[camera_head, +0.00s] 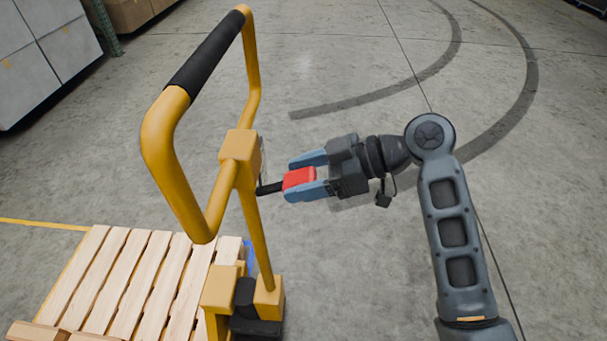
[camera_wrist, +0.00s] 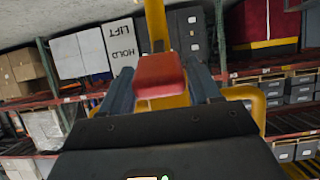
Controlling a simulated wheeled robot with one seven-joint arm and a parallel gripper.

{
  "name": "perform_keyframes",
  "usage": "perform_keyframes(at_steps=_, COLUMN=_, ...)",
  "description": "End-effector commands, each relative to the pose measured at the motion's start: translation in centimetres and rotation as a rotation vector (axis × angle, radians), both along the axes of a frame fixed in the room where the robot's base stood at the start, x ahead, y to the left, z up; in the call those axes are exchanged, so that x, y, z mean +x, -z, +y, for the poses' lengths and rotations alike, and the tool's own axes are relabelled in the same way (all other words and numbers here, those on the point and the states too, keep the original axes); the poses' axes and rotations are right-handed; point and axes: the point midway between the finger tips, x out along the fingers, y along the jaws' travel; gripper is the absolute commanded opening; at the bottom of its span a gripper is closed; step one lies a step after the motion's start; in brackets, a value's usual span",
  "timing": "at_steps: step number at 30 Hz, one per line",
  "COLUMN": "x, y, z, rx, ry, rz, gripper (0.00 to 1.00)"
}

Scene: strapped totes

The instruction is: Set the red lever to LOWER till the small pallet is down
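The yellow pallet truck (camera_head: 238,175) stands left of my arm with its black-gripped handle raised. A red lever (camera_head: 299,178) on a short black stem sticks out from its column toward my gripper. My gripper (camera_head: 307,174) is open around the lever's red end, one finger on each side, with a narrow gap at the far finger. The red lever (camera_wrist: 160,77) also shows between the fingers in the wrist view. A white label plate (camera_wrist: 122,45) reads LIFT and HOLD; no LOWER mark is visible. The small wooden pallet (camera_head: 125,275) is at lower left; its height above the floor is unclear.
The truck's foot (camera_head: 268,298) stands below the lever. Grey cartons (camera_head: 42,55) stand at upper left. Bare concrete floor (camera_head: 350,70) with dark curved tyre marks lies behind and right of the gripper. Racks with boxes (camera_wrist: 280,90) fill the wrist view's background.

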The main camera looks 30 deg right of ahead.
Motion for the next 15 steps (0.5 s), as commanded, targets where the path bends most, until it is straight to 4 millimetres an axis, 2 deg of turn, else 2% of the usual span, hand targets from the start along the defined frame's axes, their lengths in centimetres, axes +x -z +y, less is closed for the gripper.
perform_keyframes(at_steps=1, x=0.00, y=-0.01, z=0.00, rx=0.000, ry=0.000, rz=0.000, gripper=0.67)
perform_keyframes(at_steps=4, x=0.00, y=0.00, z=0.00, rx=0.001, ry=0.000, rz=-0.001, gripper=0.77)
perform_keyframes(at_steps=11, x=-0.03, y=0.00, z=-0.06, rx=0.001, ry=0.000, rz=-0.001, gripper=0.77)
perform_keyframes(at_steps=15, x=-0.52, y=-0.42, z=-0.83, rx=0.001, ry=0.002, rz=-0.002, gripper=0.77)
